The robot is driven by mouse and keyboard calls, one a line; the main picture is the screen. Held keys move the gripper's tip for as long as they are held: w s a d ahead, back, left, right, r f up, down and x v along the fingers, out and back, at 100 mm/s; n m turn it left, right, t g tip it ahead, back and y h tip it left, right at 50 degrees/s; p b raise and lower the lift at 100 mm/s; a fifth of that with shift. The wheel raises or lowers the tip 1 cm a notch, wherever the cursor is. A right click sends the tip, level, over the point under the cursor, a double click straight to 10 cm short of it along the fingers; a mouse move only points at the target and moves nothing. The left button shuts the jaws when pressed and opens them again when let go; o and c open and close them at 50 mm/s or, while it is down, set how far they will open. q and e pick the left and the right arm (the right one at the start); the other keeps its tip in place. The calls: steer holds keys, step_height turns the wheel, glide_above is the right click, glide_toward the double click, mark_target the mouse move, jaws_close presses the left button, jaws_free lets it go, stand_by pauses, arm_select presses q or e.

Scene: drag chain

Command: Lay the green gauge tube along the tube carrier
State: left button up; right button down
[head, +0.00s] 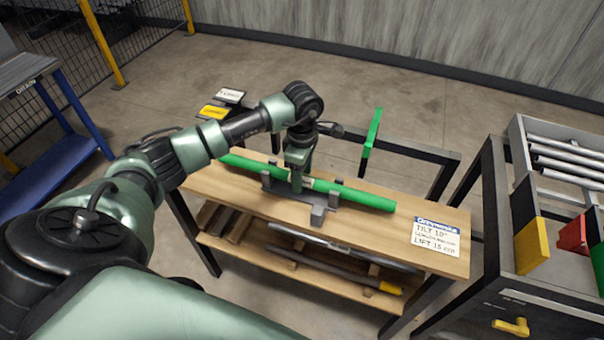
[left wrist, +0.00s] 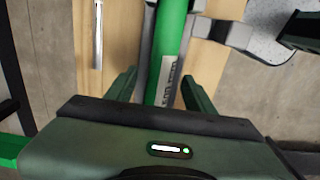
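The green gauge tube (head: 366,198) lies lengthwise on the wooden bench, resting across a grey cradle (head: 318,214), which may be the tube carrier. My left gripper (head: 296,184) points down over the tube's middle, beside the cradle. In the left wrist view the gripper (left wrist: 160,90) has its fingers spread on either side of the tube (left wrist: 173,35), with gaps. A pale printed label on the tube shows between the fingers. The fingertips are partly hidden in the head view. My right gripper is not in view.
A sign (head: 436,234) reading tilt 10° lies at the bench's right end. A dark frame with a green upright bar (head: 372,132) stands behind. Rods lie on the lower shelf (head: 300,270). A rack of metal tubes (head: 565,165) stands right, a blue cart (head: 45,165) left.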

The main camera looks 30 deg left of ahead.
arm_select(q)
step_height(320, 180, up, 8)
steer(key=shift+f+b, duration=0.1)
steer(key=shift+b, duration=0.75)
